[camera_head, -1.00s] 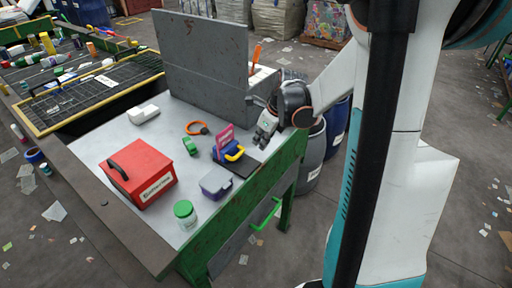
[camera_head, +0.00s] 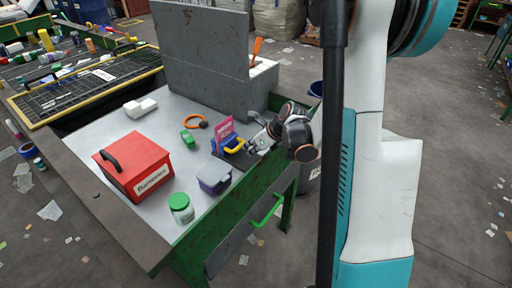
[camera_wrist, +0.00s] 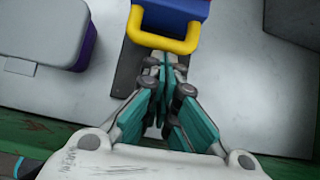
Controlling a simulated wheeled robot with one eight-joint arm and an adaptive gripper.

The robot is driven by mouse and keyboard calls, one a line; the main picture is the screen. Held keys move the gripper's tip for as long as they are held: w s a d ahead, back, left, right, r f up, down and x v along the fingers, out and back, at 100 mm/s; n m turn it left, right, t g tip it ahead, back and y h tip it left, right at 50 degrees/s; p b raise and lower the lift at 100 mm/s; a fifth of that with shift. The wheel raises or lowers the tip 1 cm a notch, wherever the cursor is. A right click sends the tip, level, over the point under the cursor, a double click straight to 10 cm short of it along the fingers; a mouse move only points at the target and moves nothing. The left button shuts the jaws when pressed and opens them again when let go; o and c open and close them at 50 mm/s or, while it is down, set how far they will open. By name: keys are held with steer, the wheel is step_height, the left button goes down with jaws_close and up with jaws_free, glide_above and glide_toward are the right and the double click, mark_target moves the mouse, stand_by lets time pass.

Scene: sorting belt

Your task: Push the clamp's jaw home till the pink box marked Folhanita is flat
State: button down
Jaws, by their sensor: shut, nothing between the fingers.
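The clamp has a blue body (camera_head: 227,152) with a yellow handle (camera_head: 235,147) on its right side, on a dark base plate (camera_wrist: 125,75). The pink box (camera_head: 226,132) stands up out of the clamp, not lying flat; its lettering is too small to read. In the wrist view the yellow handle (camera_wrist: 163,43) and blue body (camera_wrist: 175,10) are at the top; the pink box is out of that view. My gripper (camera_wrist: 165,62) is shut and empty, its tips just short of the handle's bar. I cannot tell whether they touch it. It also shows in the head view (camera_head: 252,146).
A grey-lidded purple box (camera_head: 214,178) stands left of the plate. A green-lidded jar (camera_head: 181,208), a red box (camera_head: 133,165), a green item (camera_head: 188,140) and an orange ring (camera_head: 194,122) are also on the table. A grey panel (camera_head: 210,55) rises behind.

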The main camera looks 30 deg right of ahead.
steer(key=shift+w+a+f, duration=0.1)
steer(key=shift+w+f, duration=0.1)
steer(key=shift+f, duration=0.15)
steer(key=shift+w+a+b, duration=0.3)
steer(key=shift+w+b, duration=0.05)
steer(key=shift+w, duration=0.3)
